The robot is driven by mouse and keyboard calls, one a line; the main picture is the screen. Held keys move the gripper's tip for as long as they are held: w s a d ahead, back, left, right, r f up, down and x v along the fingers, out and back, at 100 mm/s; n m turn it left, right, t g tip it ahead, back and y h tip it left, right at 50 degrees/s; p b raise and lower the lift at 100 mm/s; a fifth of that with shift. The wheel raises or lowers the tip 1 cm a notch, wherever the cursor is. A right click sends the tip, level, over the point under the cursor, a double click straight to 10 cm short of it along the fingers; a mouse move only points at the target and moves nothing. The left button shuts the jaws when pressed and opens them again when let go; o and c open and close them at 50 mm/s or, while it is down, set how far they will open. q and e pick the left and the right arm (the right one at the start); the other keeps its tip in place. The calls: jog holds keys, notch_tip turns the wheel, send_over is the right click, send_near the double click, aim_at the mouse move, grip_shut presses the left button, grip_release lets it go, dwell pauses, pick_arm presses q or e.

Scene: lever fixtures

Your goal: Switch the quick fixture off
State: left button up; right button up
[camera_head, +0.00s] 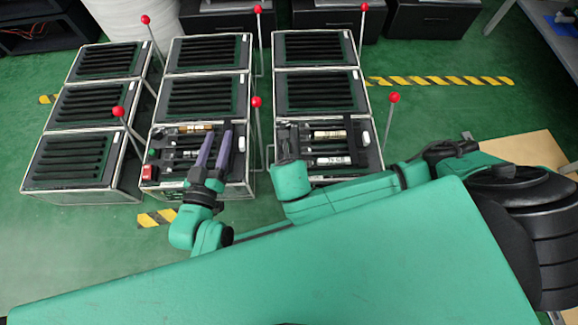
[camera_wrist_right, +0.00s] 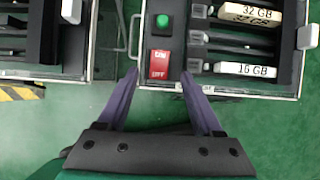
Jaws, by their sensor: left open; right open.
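In the right wrist view, a fixture (camera_wrist_right: 238,94) carries a red ON/OFF switch (camera_wrist_right: 160,64) at its front left, with a green button (camera_wrist_right: 162,20) behind it. My right gripper (camera_wrist_right: 161,76) is open and empty, its purple fingertips on either side of the switch's front; contact cannot be told. In the head view my left gripper (camera_head: 215,135) is open over the front middle fixture (camera_head: 239,186), which has its own red switch (camera_head: 148,172). The front right fixture (camera_head: 374,160) is partly hidden by my right arm. No readable label tells which is the quick fixture.
Closed-looking black slotted fixtures (camera_head: 207,96) fill the rows behind. Upright levers with red knobs (camera_head: 393,97) stand at the fixtures' sides, including one (camera_head: 256,101) between the middle and right columns. Green floor with yellow-black tape (camera_head: 440,81) lies open at the right.

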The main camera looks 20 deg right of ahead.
pick_arm(q)
jog(key=s+f+g+p, duration=0.4)
jog(key=s+f+p, duration=0.1)
jog(key=s, duration=0.3)
jog(key=shift+d+g+y, duration=0.2)
jog(key=shift+g+y, duration=0.1)
pick_arm(e)
jog(key=v, duration=0.9)
jog(key=shift+r, duration=0.15)
jog(key=shift+s, duration=0.15)
